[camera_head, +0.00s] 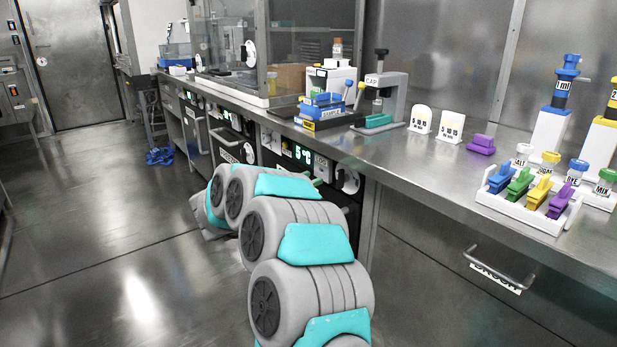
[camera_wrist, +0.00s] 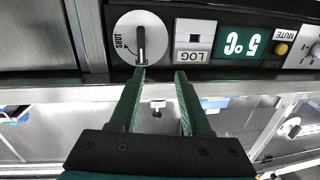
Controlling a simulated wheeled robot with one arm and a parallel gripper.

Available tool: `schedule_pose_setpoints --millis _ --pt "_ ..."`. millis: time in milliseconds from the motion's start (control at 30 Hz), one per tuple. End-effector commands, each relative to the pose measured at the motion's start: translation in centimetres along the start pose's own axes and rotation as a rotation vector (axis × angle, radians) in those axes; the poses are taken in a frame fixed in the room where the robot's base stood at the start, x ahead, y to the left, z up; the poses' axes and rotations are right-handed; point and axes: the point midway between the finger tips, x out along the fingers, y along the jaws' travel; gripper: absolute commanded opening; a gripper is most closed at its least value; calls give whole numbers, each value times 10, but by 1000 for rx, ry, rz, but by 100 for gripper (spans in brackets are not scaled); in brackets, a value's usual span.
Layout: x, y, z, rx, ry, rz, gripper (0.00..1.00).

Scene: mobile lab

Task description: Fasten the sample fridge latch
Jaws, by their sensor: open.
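The sample fridge latch (camera_wrist: 141,38) is a round white dial with a dark lever, at the upper left of the wrist view. Its lever stands upright in the picture, and the word SHUT with a curved arrow is printed to its left. My gripper (camera_wrist: 160,73) is open, with two green fingers pointing at the panel. The left fingertip is at the lower end of the lever in the picture; I cannot tell whether they touch. The gap between the fingers is empty.
Right of the latch are a LOG socket (camera_wrist: 195,40), a green 5°C display (camera_wrist: 240,43) and a yellow MUTE button (camera_wrist: 281,49). The steel bench (camera_head: 420,165) overhangs the fridge and carries a capping device (camera_head: 385,95) and a clip rack (camera_head: 530,205).

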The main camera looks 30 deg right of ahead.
Motion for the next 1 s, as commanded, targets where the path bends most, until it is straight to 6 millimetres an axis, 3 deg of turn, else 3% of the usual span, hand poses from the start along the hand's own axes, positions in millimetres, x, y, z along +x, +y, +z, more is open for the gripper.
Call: schedule_pose_setpoints --millis 100,200,700,1000 --pt "6 22 4 -37 29 102 48" --pt "9 31 4 -50 39 139 48" --pt "74 40 3 -55 38 140 48" --pt "85 41 2 -53 37 136 48"
